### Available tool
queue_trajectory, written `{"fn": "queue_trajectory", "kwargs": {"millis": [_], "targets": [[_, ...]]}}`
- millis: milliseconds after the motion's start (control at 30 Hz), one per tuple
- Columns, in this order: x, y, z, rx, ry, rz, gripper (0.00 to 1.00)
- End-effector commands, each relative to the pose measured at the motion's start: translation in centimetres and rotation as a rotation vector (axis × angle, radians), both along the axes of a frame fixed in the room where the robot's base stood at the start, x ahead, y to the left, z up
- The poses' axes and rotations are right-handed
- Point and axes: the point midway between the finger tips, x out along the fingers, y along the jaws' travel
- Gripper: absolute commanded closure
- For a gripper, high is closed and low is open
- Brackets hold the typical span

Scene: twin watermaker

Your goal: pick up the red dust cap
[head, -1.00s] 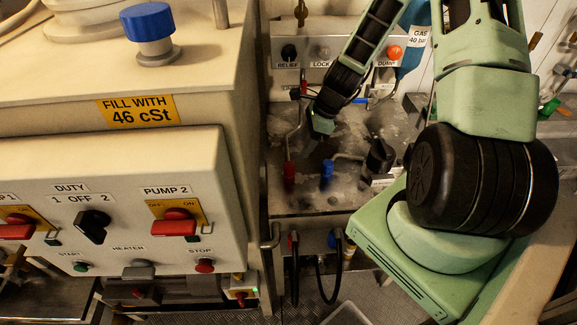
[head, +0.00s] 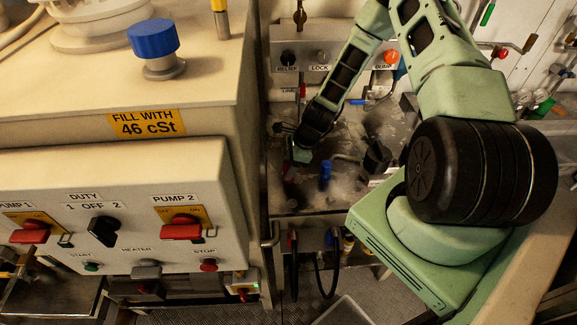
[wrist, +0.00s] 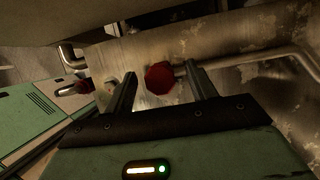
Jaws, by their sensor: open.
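The red dust cap (wrist: 160,77) shows in the wrist view as a dark red, faceted round piece at the end of a metal pipe. My gripper (wrist: 161,70) is open, with one finger to the left of the cap and one to the right. The cap appears between the fingertips, and I see no finger touching it. How deep it sits between them I cannot tell. In the head view my gripper (head: 300,157) hangs just above the cap (head: 291,174), which is shadowed and partly hidden.
A blue cap (head: 326,173) on a bent pipe stands close to the right. A black knob (head: 377,157) is beyond it. The wall panel (head: 337,56) rises behind. The large cabinet (head: 190,110) stands at the left. In the wrist view a metal pipe (wrist: 255,57) runs right of the cap.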

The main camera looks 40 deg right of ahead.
Motion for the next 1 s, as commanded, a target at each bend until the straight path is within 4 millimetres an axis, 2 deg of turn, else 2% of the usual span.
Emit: {"fn": "queue_trajectory", "kwargs": {"millis": [333, 367, 533, 567, 1000], "targets": [[0.14, 0.22, -0.67, -0.001, 0.000, 0.000, 0.44], [0.14, 0.22, -0.67, -0.001, 0.000, 0.000, 0.49], [0.14, 0.22, -0.65, 0.000, 0.000, 0.000, 0.96], [0.14, 0.22, -0.65, 0.000, 0.000, 0.000, 1.00], [0.22, 0.18, 0.09, -0.001, -0.002, 0.001, 1.00]]}}
